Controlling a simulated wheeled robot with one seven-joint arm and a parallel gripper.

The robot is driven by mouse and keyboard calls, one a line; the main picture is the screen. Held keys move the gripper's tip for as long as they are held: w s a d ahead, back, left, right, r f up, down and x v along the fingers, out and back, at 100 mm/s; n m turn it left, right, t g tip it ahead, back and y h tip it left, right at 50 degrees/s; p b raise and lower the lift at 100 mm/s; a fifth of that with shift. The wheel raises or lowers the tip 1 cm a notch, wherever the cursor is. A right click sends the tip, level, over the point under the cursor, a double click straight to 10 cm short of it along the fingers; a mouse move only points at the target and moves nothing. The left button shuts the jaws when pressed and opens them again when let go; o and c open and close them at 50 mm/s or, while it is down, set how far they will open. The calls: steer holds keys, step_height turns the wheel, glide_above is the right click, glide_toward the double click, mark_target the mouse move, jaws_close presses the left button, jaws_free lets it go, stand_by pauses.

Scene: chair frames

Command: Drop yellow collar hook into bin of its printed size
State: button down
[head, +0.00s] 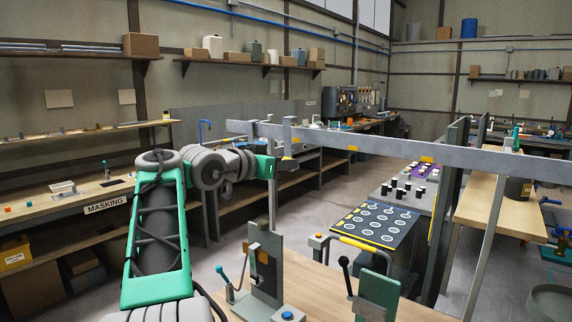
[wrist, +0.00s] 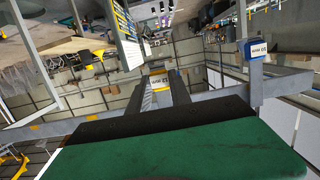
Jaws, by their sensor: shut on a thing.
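In the wrist view, the two dark fingers of my gripper (wrist: 161,88) are closed on a yellow collar hook (wrist: 157,73) with a pale printed label. The print is too small to read surely. In the head view, my green and grey arm reaches up from the lower left to the grey rail, and a small yellow patch (head: 289,158) shows beside its end; the fingers are not clear there. No bin with a readable size shows in either view.
A long grey rail (head: 400,157) crosses in front of my arm's end. A blue labelled piece (wrist: 254,48) stands by the rail in the wrist view. A yellow bin (head: 15,254) sits at left below the MASKING bench (head: 130,188). A wooden table with fixtures stands in front.

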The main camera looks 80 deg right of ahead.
steer(key=shift+a, duration=0.1)
stand_by(0.3)
steer(key=shift+v, duration=2.5)
steer(key=shift+r, duration=0.1)
